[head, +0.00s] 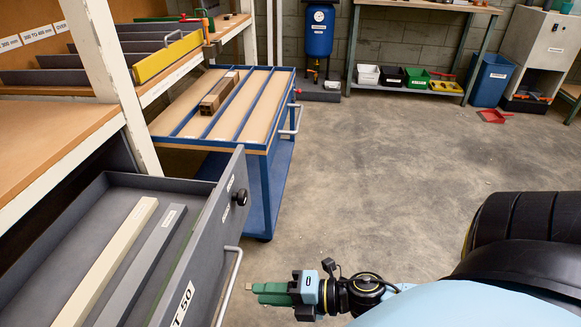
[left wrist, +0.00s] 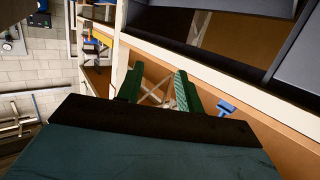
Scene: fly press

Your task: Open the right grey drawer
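A grey drawer (head: 222,215) stands pulled out at the lower left of the head view. It has a round black knob, a pale bar handle (head: 230,285) and a label partly reading "T 50". A cream bar and a grey bar lie inside it. No second grey drawer front shows beside it, so I cannot tell its left-right place. My right gripper (head: 252,288) is just right of the handle, apparently apart from it; its finger gap cannot be made out. My left gripper (left wrist: 158,71) shows in the left wrist view with its green fingers apart and nothing between them.
A blue trolley (head: 266,190) with a wooden top stands just beyond the drawer. A white-framed wooden rack (head: 112,75) rises at the left. A dark wheel-like object (head: 515,217) is at the right. The concrete floor between is clear.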

